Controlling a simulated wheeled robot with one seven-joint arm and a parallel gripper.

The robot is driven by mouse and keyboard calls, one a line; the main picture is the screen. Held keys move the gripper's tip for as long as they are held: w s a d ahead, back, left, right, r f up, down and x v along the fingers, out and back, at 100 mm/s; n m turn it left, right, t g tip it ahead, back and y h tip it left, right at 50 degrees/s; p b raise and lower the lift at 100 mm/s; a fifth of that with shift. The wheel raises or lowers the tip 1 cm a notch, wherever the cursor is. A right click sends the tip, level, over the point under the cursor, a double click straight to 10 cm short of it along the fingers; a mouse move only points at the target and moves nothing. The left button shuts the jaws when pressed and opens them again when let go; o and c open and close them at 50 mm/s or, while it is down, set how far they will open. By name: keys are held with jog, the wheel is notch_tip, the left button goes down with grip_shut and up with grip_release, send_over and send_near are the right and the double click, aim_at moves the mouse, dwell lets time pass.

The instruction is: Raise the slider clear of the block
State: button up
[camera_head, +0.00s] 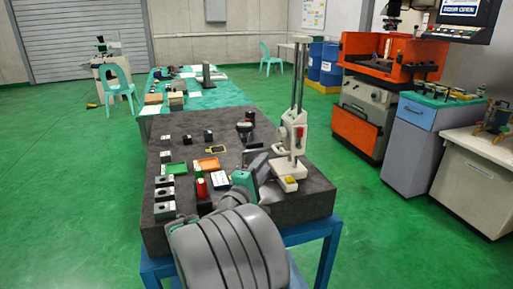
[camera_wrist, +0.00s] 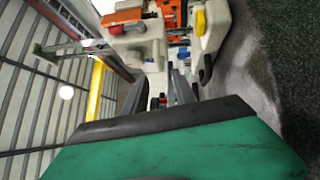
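The slider (camera_head: 291,133) is a cream housing with a red part, on the upright metal column of a height gauge at the right of the dark surface plate. In the wrist view, which is turned on its side, the slider (camera_wrist: 132,42) is ahead of my gripper at upper left. The gauge's cream base (camera_head: 293,174) carries a yellow patch. My gripper (camera_wrist: 167,90) has its two grey fingers apart, with nothing seen held between them. In the head view its tip is left of the gauge, partly hidden by my arm. I cannot tell which piece is the block under the slider.
The dark surface plate (camera_head: 180,135) stands on a blue frame. It holds several small dark blocks, a red cylinder (camera_head: 201,188), an orange tray (camera_head: 207,165) and a green piece (camera_head: 176,168) left of my arm. An orange machine (camera_head: 372,95) stands behind at right.

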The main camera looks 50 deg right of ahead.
aim_at(287, 131)
jog(key=p+x, duration=0.1)
jog(key=x, duration=0.6)
jog(key=shift+w+d, duration=0.2)
jog(key=shift+d, duration=0.1)
jog(key=shift+r, duration=0.1)
jog(key=shift+c, duration=0.5)
grip_shut()
dwell(0.4)
